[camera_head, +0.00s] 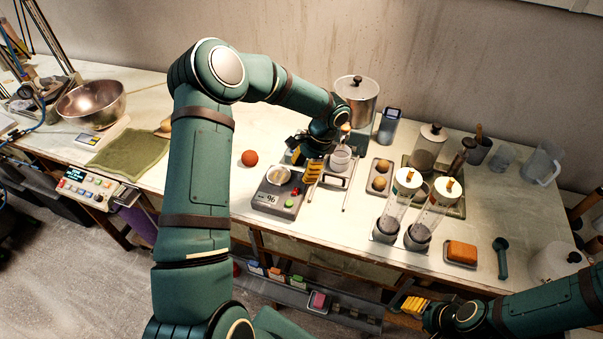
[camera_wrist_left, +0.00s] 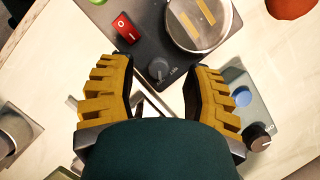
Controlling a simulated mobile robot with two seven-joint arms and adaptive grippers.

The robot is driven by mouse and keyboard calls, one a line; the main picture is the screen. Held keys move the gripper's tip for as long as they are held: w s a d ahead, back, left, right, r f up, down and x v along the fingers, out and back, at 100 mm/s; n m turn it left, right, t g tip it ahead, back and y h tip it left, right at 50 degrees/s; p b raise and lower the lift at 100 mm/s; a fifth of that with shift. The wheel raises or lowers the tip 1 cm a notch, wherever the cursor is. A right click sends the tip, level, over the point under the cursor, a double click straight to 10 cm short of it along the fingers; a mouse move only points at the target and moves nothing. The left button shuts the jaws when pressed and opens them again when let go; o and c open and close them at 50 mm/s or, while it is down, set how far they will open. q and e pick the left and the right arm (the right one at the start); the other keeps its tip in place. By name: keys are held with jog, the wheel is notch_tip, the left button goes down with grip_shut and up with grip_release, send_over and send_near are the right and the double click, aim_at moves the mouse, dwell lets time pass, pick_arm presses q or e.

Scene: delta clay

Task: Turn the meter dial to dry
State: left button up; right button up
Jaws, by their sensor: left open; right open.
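A dark grey meter (camera_head: 274,199) with a display reading 96 sits on the bench, carrying a round pan (camera_head: 278,175). In the left wrist view the meter (camera_wrist_left: 135,50) shows a red rocker switch (camera_wrist_left: 126,28), a green button and a black dial (camera_wrist_left: 159,69) with small labels I cannot read. The pan (camera_wrist_left: 200,20) holds two tan strips. My left gripper (camera_head: 312,170) is open beside the meter's right side. In its wrist view the dial appears between the open fingers (camera_wrist_left: 162,75), with no contact visible. My right gripper (camera_head: 412,304) is open and empty off the bench's front edge.
A blue-grey device (camera_wrist_left: 245,95) with another knob lies right of my left fingers. A rack (camera_head: 335,178) with a glass vessel stands close to that gripper. Two tilted cylinders (camera_head: 397,208), an orange ball (camera_head: 250,158) and a green cloth (camera_head: 128,152) are on the bench.

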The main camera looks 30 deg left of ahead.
pick_arm(q)
jog(key=v, duration=1)
